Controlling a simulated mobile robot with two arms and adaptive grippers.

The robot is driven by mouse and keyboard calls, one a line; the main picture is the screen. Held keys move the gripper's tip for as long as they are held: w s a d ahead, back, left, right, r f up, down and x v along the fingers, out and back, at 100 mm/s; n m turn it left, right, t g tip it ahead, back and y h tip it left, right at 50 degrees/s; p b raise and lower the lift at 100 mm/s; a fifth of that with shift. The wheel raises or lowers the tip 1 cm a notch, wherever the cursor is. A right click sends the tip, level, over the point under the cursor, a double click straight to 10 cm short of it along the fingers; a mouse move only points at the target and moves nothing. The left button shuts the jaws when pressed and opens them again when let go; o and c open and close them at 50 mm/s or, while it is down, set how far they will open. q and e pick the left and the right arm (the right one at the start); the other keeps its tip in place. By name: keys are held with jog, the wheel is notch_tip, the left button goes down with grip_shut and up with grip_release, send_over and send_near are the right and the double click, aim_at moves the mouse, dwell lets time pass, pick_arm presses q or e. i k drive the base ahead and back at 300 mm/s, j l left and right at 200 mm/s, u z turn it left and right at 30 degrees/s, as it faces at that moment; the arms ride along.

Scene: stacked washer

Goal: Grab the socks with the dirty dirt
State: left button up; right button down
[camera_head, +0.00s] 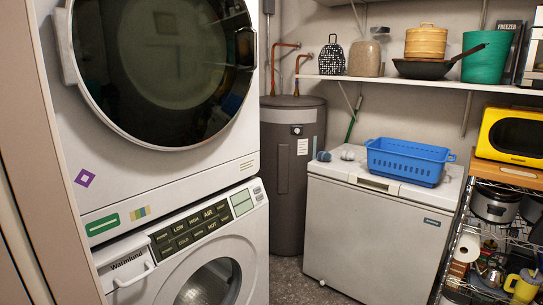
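Two small rounded bundles that look like rolled socks lie on the white chest freezer (372,238), left of the blue basket. One is a dark blue-grey bundle (323,156) near the lid's left edge. The other is a paler bundle (347,155) just right of it. They are too small to tell whether either is dirty. The blue basket (408,160) stands on the lid, and its inside looks empty where it shows. Neither of my grippers is in view.
A stacked dryer (165,150) and washer (215,241) stand on the left, both doors shut. A grey water heater (291,170) stands behind. A wall shelf (400,82) holds a pan (424,69) and containers. A wire rack (456,235) with a yellow microwave (512,134) is at right.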

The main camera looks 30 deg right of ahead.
aim_at(324, 157)
jog(key=i+l+u, duration=0.1)
jog(key=l+u, duration=0.2)
jog(key=l, duration=0.3)
jog(key=l+u, duration=0.3)
jog(key=l, duration=0.3)
jog(key=l+u, duration=0.2)
jog(key=l, duration=0.5)
jog(key=l+u, duration=0.25)
jog(key=l, duration=0.45)
jog(key=k+l+u, duration=0.2)
jog(key=l, duration=0.45)
jog(key=i+l+z, duration=0.1)
jog(key=l, duration=0.4)
jog(key=l+z, duration=0.15)
jog(key=l, duration=0.3)
jog(key=i+l+z, duration=0.1)
jog(key=l, duration=0.35)
jog(key=l+z, duration=0.15)
jog(key=z, duration=0.25)
jog(key=i+l+z, duration=0.1)
jog(key=z, duration=0.25)
jog(key=l+z, duration=0.1)
jog(key=z, duration=0.3)
jog(key=i+z, duration=0.1)
jog(key=z, duration=0.25)
